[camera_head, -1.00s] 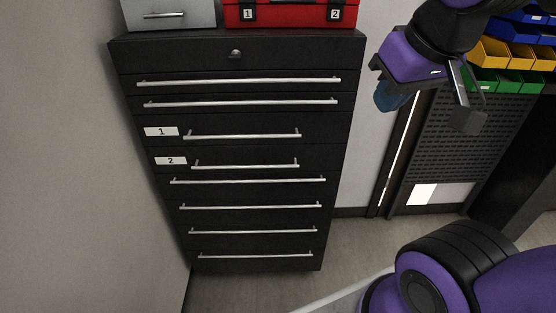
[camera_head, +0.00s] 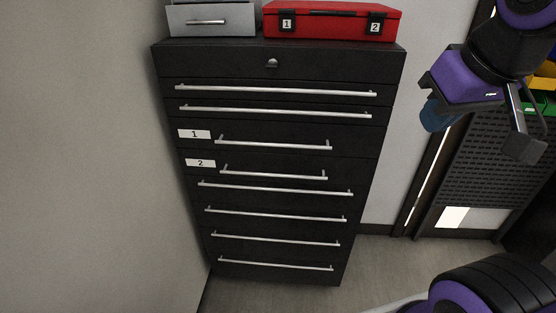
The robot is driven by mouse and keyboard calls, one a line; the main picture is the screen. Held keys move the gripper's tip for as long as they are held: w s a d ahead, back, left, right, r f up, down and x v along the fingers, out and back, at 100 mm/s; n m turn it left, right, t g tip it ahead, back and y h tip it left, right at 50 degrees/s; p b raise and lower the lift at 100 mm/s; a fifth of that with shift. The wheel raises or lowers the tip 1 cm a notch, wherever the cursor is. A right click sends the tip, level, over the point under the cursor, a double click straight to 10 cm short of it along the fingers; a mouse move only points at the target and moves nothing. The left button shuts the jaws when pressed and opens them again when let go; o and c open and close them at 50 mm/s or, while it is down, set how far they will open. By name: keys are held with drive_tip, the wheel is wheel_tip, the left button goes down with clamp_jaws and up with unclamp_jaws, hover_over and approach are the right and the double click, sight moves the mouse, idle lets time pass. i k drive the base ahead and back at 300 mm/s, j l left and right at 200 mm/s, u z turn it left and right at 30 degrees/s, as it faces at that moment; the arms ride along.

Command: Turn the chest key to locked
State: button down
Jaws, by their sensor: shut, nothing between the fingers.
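The black tool chest (camera_head: 330,65) stands against the wall in the head view. A small silver round lock with the key (camera_head: 272,63) sits in the middle of its top panel. It is too small to tell which way the key points. My gripper (camera_head: 437,116) hangs at the upper right, right of the chest and apart from it.
A grey drawer box (camera_head: 210,21) and a red case (camera_head: 331,22) stand on the chest top. Several silver drawer handles stick out from its front. A bare wall (camera_head: 80,150) is close on the left. A perforated dark panel (camera_head: 493,165) is at right.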

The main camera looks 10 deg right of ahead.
sight(273, 64)
drive_tip(key=i+j+z, duration=0.15)
drive_tip(key=z, duration=0.2)
drive_tip(key=i+j+z, duration=0.2)
drive_tip(key=z, duration=0.15)
drive_tip(key=i+j+z, duration=0.15)
drive_tip(key=j+z, duration=0.2)
